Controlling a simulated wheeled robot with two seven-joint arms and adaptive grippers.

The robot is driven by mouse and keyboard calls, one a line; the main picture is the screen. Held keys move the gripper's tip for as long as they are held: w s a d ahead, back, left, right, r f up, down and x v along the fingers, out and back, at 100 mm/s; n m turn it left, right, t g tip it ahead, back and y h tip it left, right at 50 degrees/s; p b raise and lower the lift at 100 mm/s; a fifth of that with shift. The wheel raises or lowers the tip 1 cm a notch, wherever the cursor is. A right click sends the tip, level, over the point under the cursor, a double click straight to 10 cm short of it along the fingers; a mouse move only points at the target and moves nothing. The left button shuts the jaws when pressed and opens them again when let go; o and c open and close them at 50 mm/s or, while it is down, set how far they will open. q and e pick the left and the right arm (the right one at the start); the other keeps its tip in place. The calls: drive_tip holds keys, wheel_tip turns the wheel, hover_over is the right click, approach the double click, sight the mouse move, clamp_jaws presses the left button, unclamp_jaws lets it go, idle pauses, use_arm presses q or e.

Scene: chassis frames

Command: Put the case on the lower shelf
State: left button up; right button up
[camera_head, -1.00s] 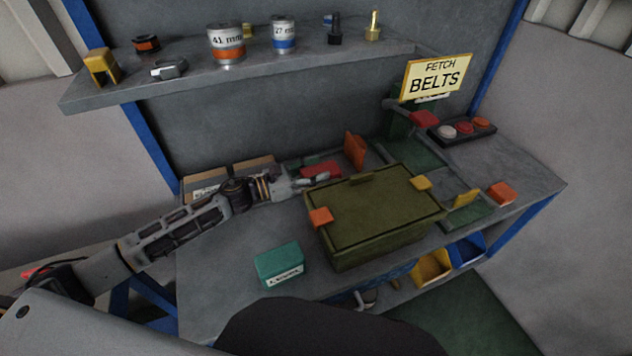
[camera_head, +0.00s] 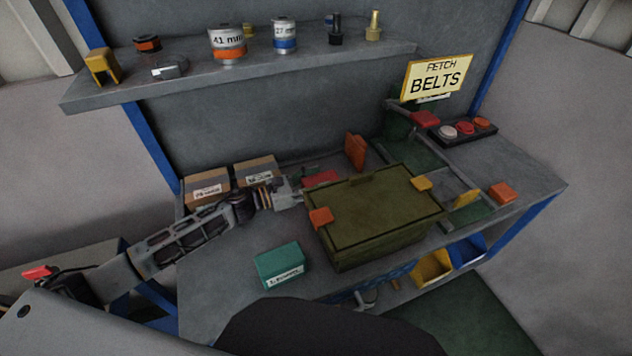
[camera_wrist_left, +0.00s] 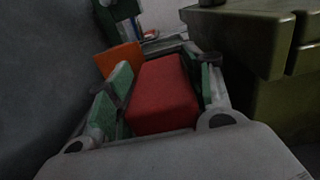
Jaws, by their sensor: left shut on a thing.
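The olive-green case (camera_head: 375,212) sits lid up on the workbench, with an orange block (camera_head: 320,217) and a yellow block (camera_head: 422,183) at its edges. Its side also shows at the right of the left wrist view (camera_wrist_left: 250,50). My left gripper (camera_head: 304,190) is just left of the case, near its back left corner. In the wrist view the gripper (camera_wrist_left: 164,95) is shut on a red block (camera_wrist_left: 163,95) between its green pads. The lower shelf is mostly hidden under the bench. My right gripper is not in view.
Two cardboard boxes (camera_head: 255,172) stand behind my left arm. A teal box (camera_head: 282,265) lies in front of it. An upright orange plate (camera_head: 355,150) stands behind the case. A yellow bin (camera_head: 432,267) and blue bin (camera_head: 468,250) sit below the bench. An upper shelf (camera_head: 140,88) holds cans.

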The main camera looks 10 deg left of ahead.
sight(303, 186)
use_arm(q)
drive_tip(key=shift+f, duration=0.1)
drive_tip(key=o, duration=1)
drive_tip(key=shift+s+a, duration=0.35)
drive_tip(key=shift+a, duration=0.15)
drive_tip(key=shift+b+v, duration=0.3)
drive_tip(key=shift+v, duration=0.75)
drive_tip(key=shift+s+a, duration=0.4)
drive_tip(key=shift+a, duration=0.1)
drive_tip(key=shift+b+v, duration=0.3)
drive_tip(key=shift+v, duration=2.55)
drive_tip(key=shift+b+v, duration=0.3)
drive_tip(key=shift+v, duration=0.55)
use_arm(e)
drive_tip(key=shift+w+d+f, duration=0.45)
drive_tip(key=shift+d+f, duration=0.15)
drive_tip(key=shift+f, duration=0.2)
use_arm(q)
drive_tip(key=shift+c, duration=0.3)
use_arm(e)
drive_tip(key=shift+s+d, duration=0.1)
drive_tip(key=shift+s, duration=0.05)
